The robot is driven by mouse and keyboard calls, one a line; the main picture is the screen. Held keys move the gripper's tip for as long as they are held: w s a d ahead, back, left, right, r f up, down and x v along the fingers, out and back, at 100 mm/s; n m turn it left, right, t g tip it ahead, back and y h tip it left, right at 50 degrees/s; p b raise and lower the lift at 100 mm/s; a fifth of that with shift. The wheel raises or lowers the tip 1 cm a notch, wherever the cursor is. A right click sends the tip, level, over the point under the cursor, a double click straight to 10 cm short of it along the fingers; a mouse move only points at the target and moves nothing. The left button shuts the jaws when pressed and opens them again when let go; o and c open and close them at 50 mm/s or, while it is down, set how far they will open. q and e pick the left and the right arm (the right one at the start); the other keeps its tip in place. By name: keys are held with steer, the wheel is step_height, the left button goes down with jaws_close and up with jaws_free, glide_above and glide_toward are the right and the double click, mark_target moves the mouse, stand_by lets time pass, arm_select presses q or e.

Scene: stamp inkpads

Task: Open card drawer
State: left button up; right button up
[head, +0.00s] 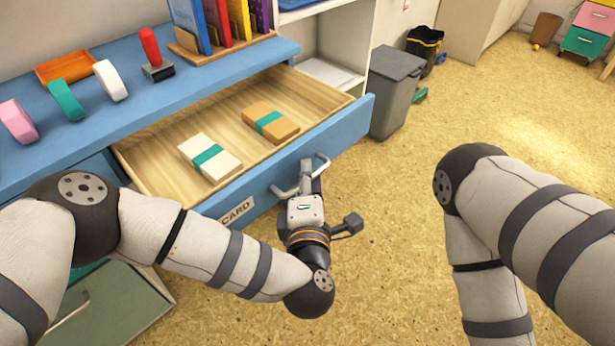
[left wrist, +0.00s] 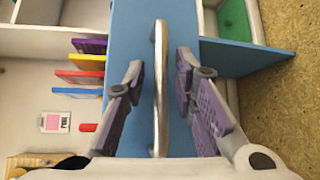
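The card drawer (head: 345,132) is pulled out from the blue desk, with a blue front, a wooden inside and a label reading CARD (head: 236,212). A white card stack (head: 212,160) and a brown one (head: 268,124), each with a teal band, lie in it. Its metal bar handle (head: 322,161) is on the front. My left gripper (head: 307,180) is at the handle. In the left wrist view the handle (left wrist: 159,100) runs between the two spread fingers (left wrist: 159,75), with gaps visible on both sides. My right arm shows at right; its gripper is out of view.
A grey bin (head: 395,90) stands just right of the drawer. A green drawer (head: 112,305) is at lower left. Floor in front is clear.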

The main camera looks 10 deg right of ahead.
arm_select(q)
steer(key=v, duration=1.2)
steer(key=shift+s, duration=0.1)
steer(key=s+a+f+m+g+h+p, duration=0.1)
steer(key=s+a+f+m+g+p, duration=0.1)
steer(key=s+a+f+m+g, duration=0.35)
steer(key=s+a+f+m+g+h+p, duration=0.25)
steer(key=s+f+m+g, duration=0.45)
steer(key=s, duration=0.4)
steer(key=s+a+r+m+g+y+p, duration=0.2)
steer(key=s+a+m+g+y, duration=0.3)
steer(key=s+a, duration=1)
steer(key=a+g+y, duration=0.1)
steer(key=a, duration=0.3)
steer(key=shift+s+a+r+p, duration=0.3)
steer(key=shift+s+r, duration=0.05)
steer(key=shift+s, duration=0.05)
arm_select(e)
steer(key=w+r+t, duration=0.2)
steer(key=w+r, duration=0.5)
steer(key=r, duration=0.1)
steer(key=shift+w+t, duration=0.15)
steer(key=shift+t, duration=0.25)
